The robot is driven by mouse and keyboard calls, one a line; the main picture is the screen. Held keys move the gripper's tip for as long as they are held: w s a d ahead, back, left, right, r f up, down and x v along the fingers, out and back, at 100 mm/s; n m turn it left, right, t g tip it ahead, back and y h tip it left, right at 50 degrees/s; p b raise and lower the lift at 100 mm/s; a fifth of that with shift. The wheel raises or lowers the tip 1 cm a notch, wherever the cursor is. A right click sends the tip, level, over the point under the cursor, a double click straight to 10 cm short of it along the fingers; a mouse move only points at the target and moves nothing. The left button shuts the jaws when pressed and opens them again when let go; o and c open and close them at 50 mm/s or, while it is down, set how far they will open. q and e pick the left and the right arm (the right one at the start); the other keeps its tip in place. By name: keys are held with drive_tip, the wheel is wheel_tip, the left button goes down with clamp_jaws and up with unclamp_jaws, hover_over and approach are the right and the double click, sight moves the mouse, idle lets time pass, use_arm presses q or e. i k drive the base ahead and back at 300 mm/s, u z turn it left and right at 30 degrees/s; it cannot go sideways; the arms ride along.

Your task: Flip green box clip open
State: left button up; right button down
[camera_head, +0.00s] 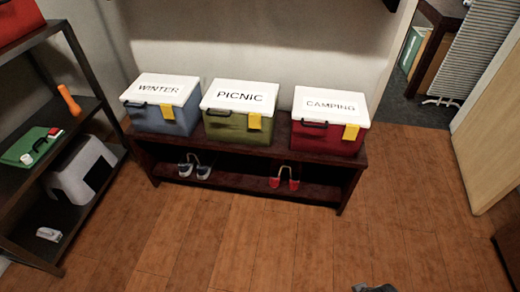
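The green box (226,127) with a white lid (240,95) marked PICNIC stands in the middle of the dark bench, between two similar boxes. Its yellow clip (254,121) lies down against the front, at the right side below the lid's edge. A black handle (217,113) is at the front left. The lid is down. A small dark grey piece (375,288) shows at the bottom edge, perhaps part of my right arm; its fingers cannot be made out. My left gripper is out of view. No gripper is near the green box.
A blue WINTER box (165,122) and a red CAMPING box (320,140) flank it on the bench (280,150). Shoes (285,180) sit on the lower shelf. A dark rack (75,45) stands at left, an open door (490,130) at right. The wooden floor in front is clear.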

sight(255, 119)
drive_tip(key=u, duration=0.45)
drive_tip(key=i, duration=1.15)
drive_tip(key=z, duration=0.4)
